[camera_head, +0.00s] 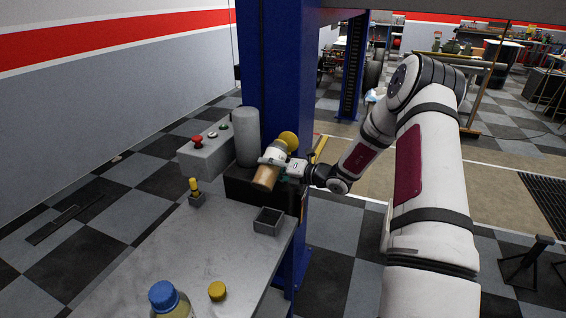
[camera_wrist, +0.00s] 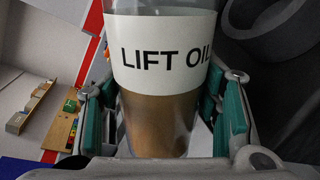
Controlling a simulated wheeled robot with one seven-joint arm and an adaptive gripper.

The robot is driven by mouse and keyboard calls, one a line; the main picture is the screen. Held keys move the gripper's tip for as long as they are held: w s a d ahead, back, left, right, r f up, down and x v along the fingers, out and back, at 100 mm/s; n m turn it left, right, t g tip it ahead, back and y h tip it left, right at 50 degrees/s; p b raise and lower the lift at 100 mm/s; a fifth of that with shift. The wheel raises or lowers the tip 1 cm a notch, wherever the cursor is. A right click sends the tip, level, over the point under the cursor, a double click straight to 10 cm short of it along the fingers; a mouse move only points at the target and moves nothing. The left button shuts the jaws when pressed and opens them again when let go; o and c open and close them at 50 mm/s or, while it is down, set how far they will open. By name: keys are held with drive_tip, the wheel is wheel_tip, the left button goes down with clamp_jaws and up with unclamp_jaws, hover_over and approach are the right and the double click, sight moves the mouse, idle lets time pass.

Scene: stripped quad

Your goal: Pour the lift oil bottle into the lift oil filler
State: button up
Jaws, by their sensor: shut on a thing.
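My gripper (camera_head: 277,166) is shut on the lift oil bottle (camera_head: 265,178), beside the blue post. The bottle tilts, with its amber lower part to the lower left and its white label toward the upper right. In the wrist view the bottle (camera_wrist: 160,120) stands between the teal finger pads, with "LIFT OIL" readable and brown oil in the lower part. Its mouth is out of that view. A round yellow part (camera_head: 289,140) shows just behind the bottle's upper end. I cannot clearly make out the lift oil filler; a dark unit (camera_head: 238,186) sits below and behind the bottle.
A grey cylinder (camera_head: 246,137) and a grey button box (camera_head: 205,150) stand left of the blue post (camera_head: 285,60). The metal table (camera_head: 150,265) carries a blue-capped bottle (camera_head: 168,300), a yellow cap (camera_head: 217,291), a small square tray (camera_head: 268,221) and a yellow-handled item (camera_head: 195,190).

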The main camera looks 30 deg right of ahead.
drive_tip(key=shift+s+a+m+y, duration=0.15)
drive_tip(key=shift+a+m+y, duration=0.15)
drive_tip(key=shift+m, duration=0.7)
idle(1.0)
drive_tip(key=shift+r+m+g, duration=0.5)
drive_tip(key=shift+r+m, duration=0.2)
drive_tip(key=shift+r, duration=0.1)
idle(3.4)
idle(1.8)
